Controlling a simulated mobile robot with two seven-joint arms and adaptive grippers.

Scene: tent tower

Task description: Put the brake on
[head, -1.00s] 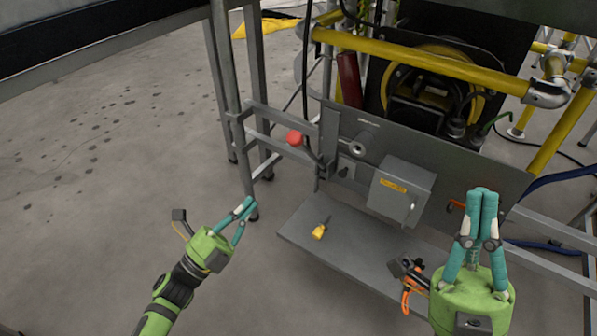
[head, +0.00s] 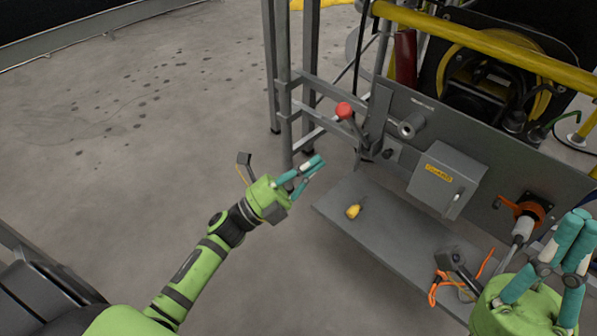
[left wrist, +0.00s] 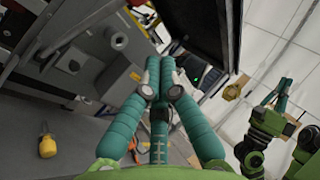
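The brake appears to be the dark lever with a red ball knob (head: 344,110) at the left end of the grey panel (head: 400,105). My right gripper (head: 583,220) is at the far right, fingers together and empty, away from the lever.
A grey box with a yellow label (head: 447,178) is on the panel. A low grey shelf (head: 400,235) below carries a yellow-handled screwdriver (head: 354,211). Metal frame legs (head: 283,90) stand left of the lever, and a yellow rail (head: 480,45) runs above. The floor at left is clear.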

